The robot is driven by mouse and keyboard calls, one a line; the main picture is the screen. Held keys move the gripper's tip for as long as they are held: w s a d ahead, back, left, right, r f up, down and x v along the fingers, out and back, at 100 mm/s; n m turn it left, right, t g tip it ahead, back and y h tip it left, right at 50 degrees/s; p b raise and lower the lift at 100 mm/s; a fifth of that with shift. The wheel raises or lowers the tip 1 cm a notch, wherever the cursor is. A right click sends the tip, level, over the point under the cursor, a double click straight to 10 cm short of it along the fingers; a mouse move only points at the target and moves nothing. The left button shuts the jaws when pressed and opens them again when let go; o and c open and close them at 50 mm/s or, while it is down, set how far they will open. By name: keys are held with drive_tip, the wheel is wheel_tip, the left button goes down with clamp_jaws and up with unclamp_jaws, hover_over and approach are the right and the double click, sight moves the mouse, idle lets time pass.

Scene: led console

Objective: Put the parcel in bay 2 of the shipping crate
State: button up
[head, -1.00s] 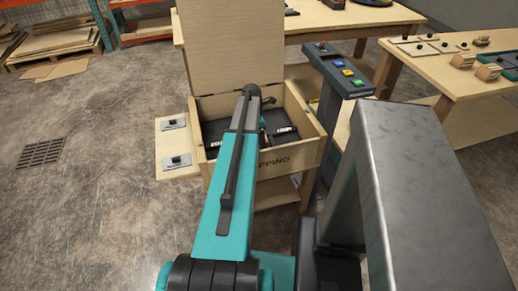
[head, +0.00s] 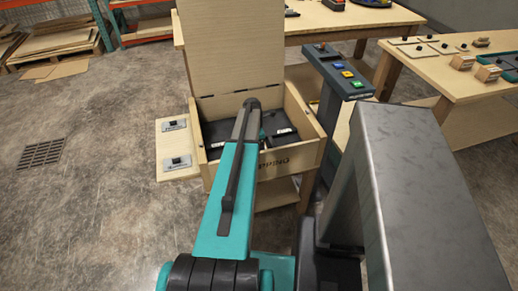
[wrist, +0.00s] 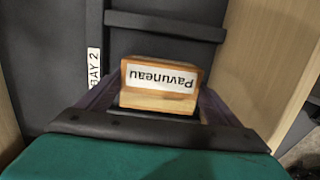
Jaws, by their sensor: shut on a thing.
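The parcel (wrist: 160,88) is a small wooden block with a white label reading "Pavuneau", upside down in the wrist view. My gripper (wrist: 158,106) is shut on it, with a finger on each side. The shipping crate (head: 290,160) is an open wooden box with dark compartments; my arm covers part of its inside in the head view. In the wrist view the "BAY 2" label (wrist: 94,68) is on the dark insert just left of the parcel. The parcel is over or in the dark area beside this label; its exact height is unclear. The head view hides the parcel.
The crate's lid (head: 235,50) stands upright at the back. A side board (head: 175,145) with two metal fittings is at the crate's left. A button console (head: 345,75) stands close on the right. A table (head: 440,75) with small blocks is farther right.

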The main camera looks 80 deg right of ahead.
drive_tip(key=shift+f, duration=0.3)
drive_tip(key=shift+f, duration=0.1)
drive_tip(key=o, duration=1.3)
drive_tip(key=shift+o, duration=0.2)
wheel_tip(320, 180, up, 12)
drive_tip(key=w+b, duration=0.1)
drive_tip(key=shift+w+a, duration=0.15)
drive_tip(key=shift+a, duration=0.15)
